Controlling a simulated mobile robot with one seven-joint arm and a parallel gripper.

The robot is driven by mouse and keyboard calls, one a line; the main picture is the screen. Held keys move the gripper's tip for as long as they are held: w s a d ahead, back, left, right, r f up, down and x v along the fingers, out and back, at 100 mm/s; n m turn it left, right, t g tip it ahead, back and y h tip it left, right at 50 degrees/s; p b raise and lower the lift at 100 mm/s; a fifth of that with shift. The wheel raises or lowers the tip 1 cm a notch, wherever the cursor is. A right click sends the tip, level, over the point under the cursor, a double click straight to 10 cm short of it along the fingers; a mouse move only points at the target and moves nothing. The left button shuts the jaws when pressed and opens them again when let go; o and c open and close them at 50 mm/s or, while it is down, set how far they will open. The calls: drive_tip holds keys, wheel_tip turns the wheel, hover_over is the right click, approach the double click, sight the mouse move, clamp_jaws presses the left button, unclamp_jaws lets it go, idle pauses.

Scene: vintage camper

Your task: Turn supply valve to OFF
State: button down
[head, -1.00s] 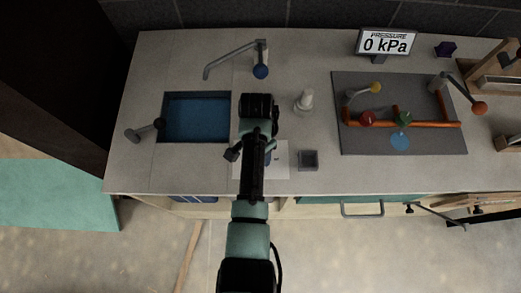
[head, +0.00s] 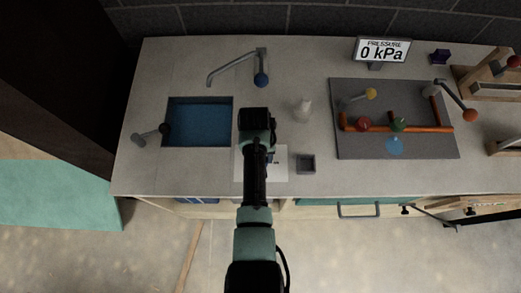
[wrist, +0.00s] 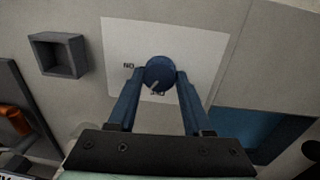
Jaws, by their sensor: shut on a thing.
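The supply valve is a round dark blue knob (wrist: 160,71) on a white label plate (wrist: 205,42), seen in the wrist view. The plate reads ON at the knob's left, upside down in this view. A second label below the knob is partly covered. The knob's pale pointer mark points down and slightly left, between the ON label and the covered label. My gripper (wrist: 159,79) has one blue finger on each side of the knob and is shut on it. In the head view, my arm hides the knob, and part of the plate (head: 280,170) shows beside it.
A small grey open box (head: 306,164) stands right of the plate. A blue sink (head: 198,122) with a tap is at the left. A grey board (head: 430,145) with orange pipes and coloured knobs is at the right. The pressure display (head: 382,50) reads 0 kPa.

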drive_tip(key=n+p, duration=0.1)
drive_tip(key=n, duration=0.5)
drive_tip(key=shift+w+n, duration=0.1)
drive_tip(key=shift+n, duration=0.3)
idle(0.3)
drive_tip(key=shift+c, duration=1.6)
unclamp_jaws()
drive_tip(key=shift+r, duration=0.1)
wheel_tip(320, 180, up, 13)
drive_tip(key=b, duration=0.1)
drive_tip(key=shift+s+a, duration=0.3)
